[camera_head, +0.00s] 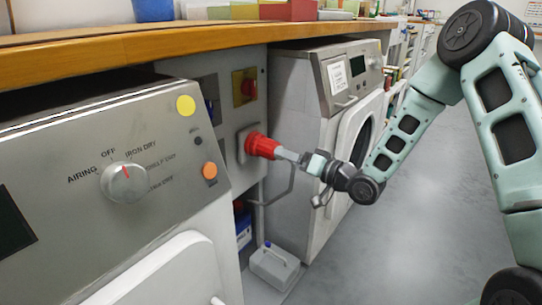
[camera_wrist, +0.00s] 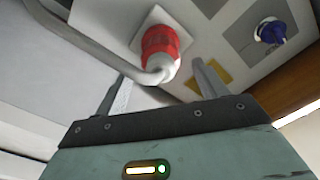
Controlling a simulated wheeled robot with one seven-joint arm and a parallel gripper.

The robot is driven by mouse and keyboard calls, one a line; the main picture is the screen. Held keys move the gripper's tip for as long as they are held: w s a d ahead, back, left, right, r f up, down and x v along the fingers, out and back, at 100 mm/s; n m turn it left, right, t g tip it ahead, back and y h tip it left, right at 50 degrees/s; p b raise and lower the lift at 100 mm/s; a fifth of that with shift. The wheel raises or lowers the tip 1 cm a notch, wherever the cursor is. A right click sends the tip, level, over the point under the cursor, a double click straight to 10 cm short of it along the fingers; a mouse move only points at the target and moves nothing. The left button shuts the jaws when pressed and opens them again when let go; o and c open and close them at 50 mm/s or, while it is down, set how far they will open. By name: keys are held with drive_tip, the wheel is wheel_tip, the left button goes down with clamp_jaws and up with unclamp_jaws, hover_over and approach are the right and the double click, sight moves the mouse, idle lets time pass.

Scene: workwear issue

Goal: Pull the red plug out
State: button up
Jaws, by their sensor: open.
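The red plug (camera_head: 263,146) sits in a socket on the grey wall panel between two machines and points out to the right. It also shows in the wrist view (camera_wrist: 160,42), against a pale square socket plate (camera_wrist: 141,30). A grey cable (camera_wrist: 95,48) leaves its outer end and bends away to the upper left. My gripper (camera_head: 287,155) is just in front of the plug's outer end. In the wrist view my gripper (camera_wrist: 163,84) is open, with one finger on each side of the cable end. The plug body is just beyond the fingertips, and I see no contact.
A blue plug (camera_wrist: 270,31) and a yellow plate (camera_wrist: 206,80) are on the same panel. A machine with a dial (camera_head: 123,183) stands at left, another machine (camera_head: 300,110) behind. A wooden counter (camera_head: 150,52) overhangs the panel. The floor (camera_head: 400,240) at right is clear.

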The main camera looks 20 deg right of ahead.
sight(271, 150)
drive_tip(key=b+x, duration=0.1)
drive_tip(key=x, duration=0.6)
drive_tip(key=shift+b, duration=0.4)
drive_tip(key=shift+s, duration=0.1)
drive_tip(key=c, duration=1.3)
drive_tip(key=shift+c, duration=0.3)
drive_tip(key=p+v, duration=0.1)
drive_tip(key=v, duration=0.3)
drive_tip(key=shift+s+d, duration=0.15)
drive_tip(key=o, duration=1.4)
drive_tip(key=shift+c, duration=0.2)
